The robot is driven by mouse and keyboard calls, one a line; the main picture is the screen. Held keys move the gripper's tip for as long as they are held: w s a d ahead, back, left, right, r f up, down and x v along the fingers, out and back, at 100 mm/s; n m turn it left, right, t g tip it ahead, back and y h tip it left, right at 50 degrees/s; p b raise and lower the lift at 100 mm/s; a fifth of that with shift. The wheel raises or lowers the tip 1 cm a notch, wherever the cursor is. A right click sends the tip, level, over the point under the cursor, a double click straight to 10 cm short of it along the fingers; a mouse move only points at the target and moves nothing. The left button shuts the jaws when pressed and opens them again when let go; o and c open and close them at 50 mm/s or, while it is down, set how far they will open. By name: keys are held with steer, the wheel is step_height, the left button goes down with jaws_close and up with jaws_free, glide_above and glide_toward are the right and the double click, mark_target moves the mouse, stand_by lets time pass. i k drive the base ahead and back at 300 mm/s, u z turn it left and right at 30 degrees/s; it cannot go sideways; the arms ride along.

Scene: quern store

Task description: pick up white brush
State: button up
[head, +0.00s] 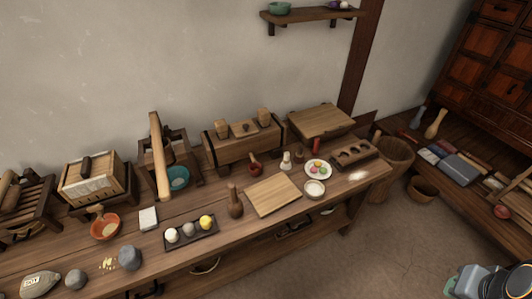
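A small pale, cream-white upright object (286,161) stands toward the back of the long wooden table, right of a dark red ladle-like piece. It may be the white brush, but it is too small to be sure. Part of my own arm shows in the bottom right corner, well away from the table. No gripper fingers are visible, so my gripper is out of view.
The wooden table (222,236) is crowded. Near the pale object are a wooden board (273,196), a plate of coloured sweets (318,169), a white bowl (314,188) and a wooden chest (244,147). A woven basket (392,159) stands at the right end. Floor is clear in front.

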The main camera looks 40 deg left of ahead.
mark_target(285, 165)
steer(key=u, duration=1.05)
steer(key=i, duration=1.05)
steer(key=u, duration=1.25)
